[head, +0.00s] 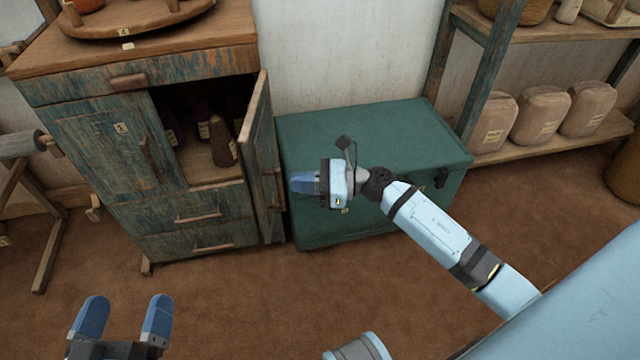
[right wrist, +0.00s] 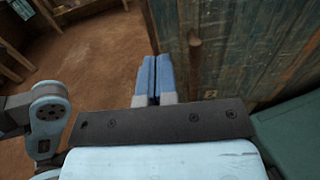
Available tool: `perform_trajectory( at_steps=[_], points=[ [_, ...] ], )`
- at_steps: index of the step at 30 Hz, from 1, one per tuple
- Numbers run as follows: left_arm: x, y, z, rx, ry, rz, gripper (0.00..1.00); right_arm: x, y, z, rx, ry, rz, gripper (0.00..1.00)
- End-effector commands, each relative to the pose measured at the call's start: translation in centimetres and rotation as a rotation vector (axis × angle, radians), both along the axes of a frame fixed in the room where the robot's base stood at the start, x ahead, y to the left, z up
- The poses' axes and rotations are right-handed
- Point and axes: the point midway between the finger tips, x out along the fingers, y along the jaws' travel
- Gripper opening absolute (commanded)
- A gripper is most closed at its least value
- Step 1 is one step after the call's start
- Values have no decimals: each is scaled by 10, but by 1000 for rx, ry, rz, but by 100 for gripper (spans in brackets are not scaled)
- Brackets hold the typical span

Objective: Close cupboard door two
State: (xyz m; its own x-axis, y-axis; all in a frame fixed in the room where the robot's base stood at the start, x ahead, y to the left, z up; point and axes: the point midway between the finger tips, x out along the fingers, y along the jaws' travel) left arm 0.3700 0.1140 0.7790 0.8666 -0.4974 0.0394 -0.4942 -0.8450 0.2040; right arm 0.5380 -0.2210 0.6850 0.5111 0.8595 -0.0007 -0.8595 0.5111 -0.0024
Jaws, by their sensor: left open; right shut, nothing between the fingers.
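The worn teal wooden cupboard (head: 195,205) stands at left in the head view. Its right-hand door (head: 262,150), which I take to be door two, stands open, swung outward to the front. The door's outer face and upright handle (right wrist: 194,55) show in the right wrist view. My right gripper (head: 292,183) is shut and empty, just right of the door's outer side. In the right wrist view its blue fingers (right wrist: 155,72) overlap the door's free edge; I cannot tell whether they touch. My left gripper (head: 125,312) is open and empty, low in front of the cupboard.
The left door (head: 105,150), labelled 1, is closed. Two drawers (head: 198,217) below are shut. A green chest (head: 345,122) stands close to the right of the open door. The brown floor in front (head: 240,300) is clear.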

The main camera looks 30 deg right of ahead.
Motion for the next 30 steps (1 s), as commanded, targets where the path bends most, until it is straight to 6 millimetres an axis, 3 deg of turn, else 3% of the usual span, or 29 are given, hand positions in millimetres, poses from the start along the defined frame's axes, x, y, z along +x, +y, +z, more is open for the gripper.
perform_trajectory(
  at_steps=[6, 12, 30],
  points=[
    [0, -1, -13, 17, 28, -10, 99, 22, 37, -1, 3, -2, 0, 0],
    [0, -2, -19, 26, 49, -18, 99, 33, 54, -1, 3, 1, -1, 0],
    [0, -1, -16, 29, 50, -18, 99, 35, 58, 1, 2, 3, -12, 0]
  ],
)
